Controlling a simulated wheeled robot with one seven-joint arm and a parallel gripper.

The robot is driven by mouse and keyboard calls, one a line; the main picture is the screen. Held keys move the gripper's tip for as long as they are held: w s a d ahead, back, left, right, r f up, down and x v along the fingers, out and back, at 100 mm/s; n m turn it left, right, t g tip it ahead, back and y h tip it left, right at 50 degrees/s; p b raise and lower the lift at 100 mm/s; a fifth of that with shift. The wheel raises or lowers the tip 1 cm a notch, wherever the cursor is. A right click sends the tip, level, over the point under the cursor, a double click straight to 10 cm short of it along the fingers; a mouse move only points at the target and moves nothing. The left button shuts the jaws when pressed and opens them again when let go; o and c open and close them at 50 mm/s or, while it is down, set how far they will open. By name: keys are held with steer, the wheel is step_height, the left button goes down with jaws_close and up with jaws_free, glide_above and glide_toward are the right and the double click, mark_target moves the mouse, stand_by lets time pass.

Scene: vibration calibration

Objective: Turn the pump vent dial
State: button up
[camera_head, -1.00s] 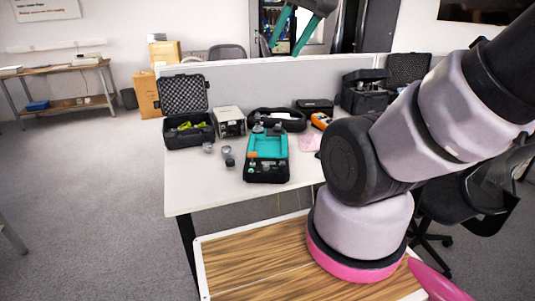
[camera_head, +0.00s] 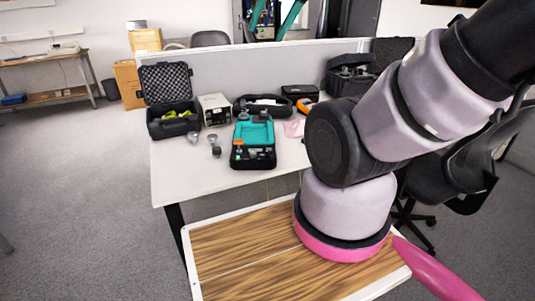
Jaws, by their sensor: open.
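A black and teal device (camera_head: 257,133), which appears to be the pump, sits near the middle of the white table. Small knobs and fittings show along its front panel, with an orange part (camera_head: 238,142) at the left. They are too small to tell which is the vent dial. My gripper (camera_head: 267,33) shows at the top edge as two teal fingers, spread apart with nothing seen between them. In the picture it is above the device and clear of it; the upper part of the gripper is cut off by the frame.
On the white table (camera_head: 178,179), an open black case (camera_head: 172,112) and a beige box (camera_head: 214,109) stand left of the device. Small metal pieces (camera_head: 194,137) lie beside it. Another black case (camera_head: 350,76) stands back right. A grey partition (camera_head: 262,69) runs behind. The front left tabletop is clear.

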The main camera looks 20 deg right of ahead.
steer(key=w+d+f+n+g+h, duration=0.1)
steer(key=w+d+f+n+g, duration=0.15)
steer(key=w, duration=0.75)
steer(key=n+g+h, duration=0.1)
steer(key=n+g, duration=0.4)
steer(key=n, duration=0.1)
glide_above(268, 154)
step_height(268, 154, down, 37)
steer(key=f, duration=1.1)
steer(key=shift+w+d, duration=0.1)
steer(key=shift+w, duration=0.3)
steer(key=shift+r, duration=0.1)
jaws_close()
